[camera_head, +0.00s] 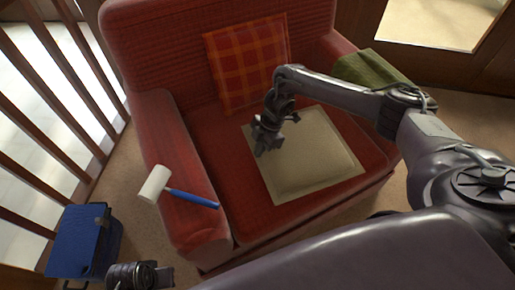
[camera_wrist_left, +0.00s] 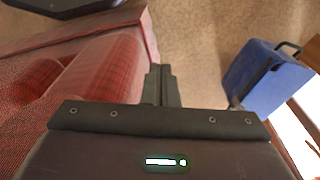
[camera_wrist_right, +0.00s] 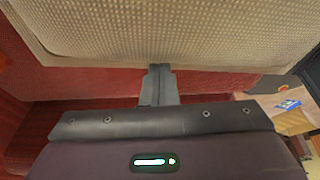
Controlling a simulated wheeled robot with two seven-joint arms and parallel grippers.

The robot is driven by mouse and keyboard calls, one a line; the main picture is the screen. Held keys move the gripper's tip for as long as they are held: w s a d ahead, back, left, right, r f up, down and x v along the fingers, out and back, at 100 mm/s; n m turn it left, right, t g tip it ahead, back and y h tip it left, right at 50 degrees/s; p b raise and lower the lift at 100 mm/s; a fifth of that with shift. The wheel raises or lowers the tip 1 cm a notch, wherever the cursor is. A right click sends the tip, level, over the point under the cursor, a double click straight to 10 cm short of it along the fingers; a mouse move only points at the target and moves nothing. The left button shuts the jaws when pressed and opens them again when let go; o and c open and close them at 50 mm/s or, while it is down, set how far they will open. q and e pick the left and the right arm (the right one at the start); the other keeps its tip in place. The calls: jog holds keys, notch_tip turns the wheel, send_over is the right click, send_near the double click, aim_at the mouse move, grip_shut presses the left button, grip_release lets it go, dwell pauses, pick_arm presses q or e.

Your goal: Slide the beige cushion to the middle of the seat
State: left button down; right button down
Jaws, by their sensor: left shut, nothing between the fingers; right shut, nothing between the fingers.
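The beige cushion (camera_head: 315,165) lies flat on the seat of the red armchair (camera_head: 190,190), right of the seat's middle, with its front edge near the seat's front. My right gripper (camera_head: 262,150) is shut and empty at the cushion's left edge. In the right wrist view the shut fingertips (camera_wrist_right: 160,72) are at the edge of the beige weave (camera_wrist_right: 180,30); I cannot tell if they touch it. My left gripper (camera_head: 165,276) is shut and empty, low in front of the chair's left arm; its fingers (camera_wrist_left: 160,75) point at the floor beside the chair.
An orange checked pillow (camera_head: 248,62) leans on the backrest. A green cloth (camera_head: 370,70) covers the right arm. A blue case (camera_head: 78,243) stands on the floor at left, near a wooden railing (camera_head: 50,100).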

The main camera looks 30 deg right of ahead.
jog(key=shift+r, duration=0.1)
